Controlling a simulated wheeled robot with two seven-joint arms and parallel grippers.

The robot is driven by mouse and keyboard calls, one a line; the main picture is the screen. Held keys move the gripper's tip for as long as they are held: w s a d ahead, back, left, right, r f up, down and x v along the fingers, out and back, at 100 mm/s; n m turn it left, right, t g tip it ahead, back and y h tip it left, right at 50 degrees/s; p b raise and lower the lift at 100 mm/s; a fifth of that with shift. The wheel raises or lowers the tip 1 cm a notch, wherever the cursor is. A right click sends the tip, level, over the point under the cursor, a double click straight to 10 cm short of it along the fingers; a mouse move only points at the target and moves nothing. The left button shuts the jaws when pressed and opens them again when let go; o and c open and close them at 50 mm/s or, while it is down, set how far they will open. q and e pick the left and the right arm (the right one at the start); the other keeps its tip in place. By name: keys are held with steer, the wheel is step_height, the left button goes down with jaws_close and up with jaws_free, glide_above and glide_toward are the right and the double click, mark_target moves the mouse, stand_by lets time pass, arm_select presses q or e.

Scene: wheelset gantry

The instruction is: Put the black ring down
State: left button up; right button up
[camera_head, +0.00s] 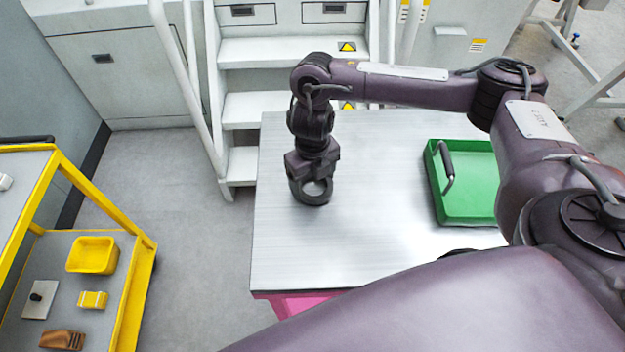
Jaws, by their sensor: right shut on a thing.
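The black ring (311,198) is at the left part of the metal-topped table (370,250), with its round opening facing up towards me. My right gripper (312,178) points down over the ring and is shut on it. The gripper body hides the far part of the ring. The ring is at or just above the table top; I cannot tell whether it touches. My left gripper is not in view.
A green tray (468,222) with a dark handle stands on the table's right side. A yellow cart (140,262) with a yellow bin (93,255) stands at the left. White steps (262,52) rise behind the table. The table's front middle is clear.

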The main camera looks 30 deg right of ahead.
steer(key=shift+w+f, duration=0.1)
steer(key=shift+f, duration=0.15)
steer(key=shift+f, duration=0.15)
steer(key=o, duration=1.1)
steer(key=shift+c, duration=0.2)
